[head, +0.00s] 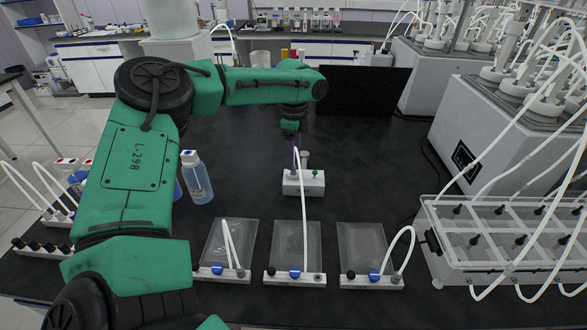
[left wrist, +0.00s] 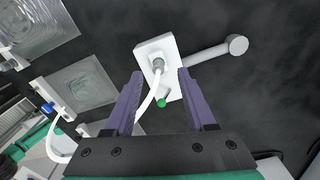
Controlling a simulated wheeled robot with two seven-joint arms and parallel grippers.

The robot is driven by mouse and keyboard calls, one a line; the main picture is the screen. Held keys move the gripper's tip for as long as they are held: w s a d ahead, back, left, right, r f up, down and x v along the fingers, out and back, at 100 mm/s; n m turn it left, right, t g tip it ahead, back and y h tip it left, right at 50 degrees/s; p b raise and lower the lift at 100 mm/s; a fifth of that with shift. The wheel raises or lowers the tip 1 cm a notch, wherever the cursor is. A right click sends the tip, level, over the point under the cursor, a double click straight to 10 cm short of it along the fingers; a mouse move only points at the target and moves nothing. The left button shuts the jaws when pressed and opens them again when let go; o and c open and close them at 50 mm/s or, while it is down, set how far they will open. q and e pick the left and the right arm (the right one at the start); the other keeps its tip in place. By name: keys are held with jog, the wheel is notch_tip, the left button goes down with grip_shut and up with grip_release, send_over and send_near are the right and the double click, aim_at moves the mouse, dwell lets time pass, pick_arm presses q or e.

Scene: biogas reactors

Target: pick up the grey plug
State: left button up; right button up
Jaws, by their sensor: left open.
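A white block (head: 304,183) stands on the black table, mid-picture in the head view. In the left wrist view, the block (left wrist: 152,52) carries a grey plug-like fitting (left wrist: 158,64) with a white tube on it. A green knob (left wrist: 161,103) sits at its near edge. A light grey round-ended post (left wrist: 214,51) sticks out beside the block. My left gripper (left wrist: 159,74) is open and empty, its purple fingers pointing at the block with the grey fitting between their lines. In the head view the left gripper (head: 296,152) hangs over the block, partly hidden. The right gripper is not in view.
Three clear bags with blue valves lie in front: left (head: 229,245), middle (head: 294,245), right (head: 362,245). The white tube (head: 303,220) runs to the middle one. A bottle (head: 196,178) stands left. Reactors (head: 500,130) and a clear rack (head: 500,240) fill the right.

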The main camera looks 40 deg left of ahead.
aim_at(293, 171)
pick_arm(q)
jog(key=f, duration=0.3)
jog(key=shift+s+p, duration=0.2)
jog(key=shift+p, duration=0.15)
jog(key=shift+d+f, duration=0.1)
jog(key=shift+f, duration=0.25)
grip_shut()
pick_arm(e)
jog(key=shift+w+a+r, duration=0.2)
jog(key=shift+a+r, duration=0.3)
pick_arm(q)
jog(key=shift+w, duration=0.1)
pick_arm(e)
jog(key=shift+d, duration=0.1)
